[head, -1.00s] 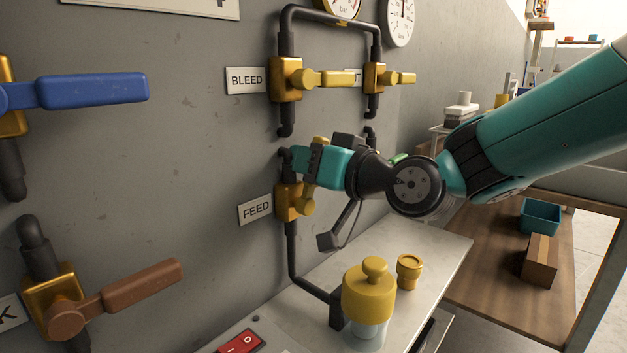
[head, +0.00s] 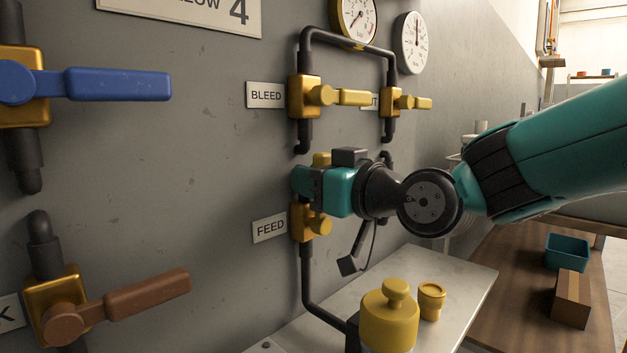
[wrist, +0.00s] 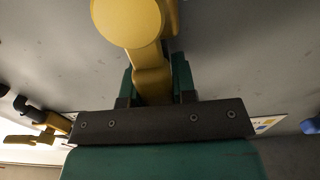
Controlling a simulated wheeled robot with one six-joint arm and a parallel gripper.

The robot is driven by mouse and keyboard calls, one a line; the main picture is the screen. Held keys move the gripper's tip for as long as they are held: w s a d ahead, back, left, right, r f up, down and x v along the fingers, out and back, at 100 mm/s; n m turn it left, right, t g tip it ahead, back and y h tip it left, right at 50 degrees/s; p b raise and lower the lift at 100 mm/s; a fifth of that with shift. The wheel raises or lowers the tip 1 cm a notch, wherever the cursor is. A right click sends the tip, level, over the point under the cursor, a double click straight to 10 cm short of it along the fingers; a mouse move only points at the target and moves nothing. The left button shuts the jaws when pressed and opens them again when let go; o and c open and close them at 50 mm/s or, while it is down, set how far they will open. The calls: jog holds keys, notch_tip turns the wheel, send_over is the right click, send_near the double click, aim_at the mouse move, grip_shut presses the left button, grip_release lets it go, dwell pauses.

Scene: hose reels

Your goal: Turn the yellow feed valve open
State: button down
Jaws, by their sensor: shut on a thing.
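The yellow feed valve (head: 302,222) is on the wall pipe beside the FEED label (head: 269,227). Its round hub shows below my gripper (head: 308,182). My gripper is shut on the valve's yellow lever, which stands about upright, in line with the pipe. The lever's tip (head: 321,158) shows just above the gripper. In the wrist view the yellow lever (wrist: 151,72) runs between the two green fingers, with the round hub (wrist: 127,18) beyond them. The gripper hides the middle of the lever in the head view.
Above are the BLEED valve (head: 304,96) and another yellow-handled valve (head: 392,102). A blue-handled valve (head: 118,84) and a brown-handled valve (head: 132,296) are at left.

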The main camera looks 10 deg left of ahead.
jog(key=c, duration=0.9)
grip_release()
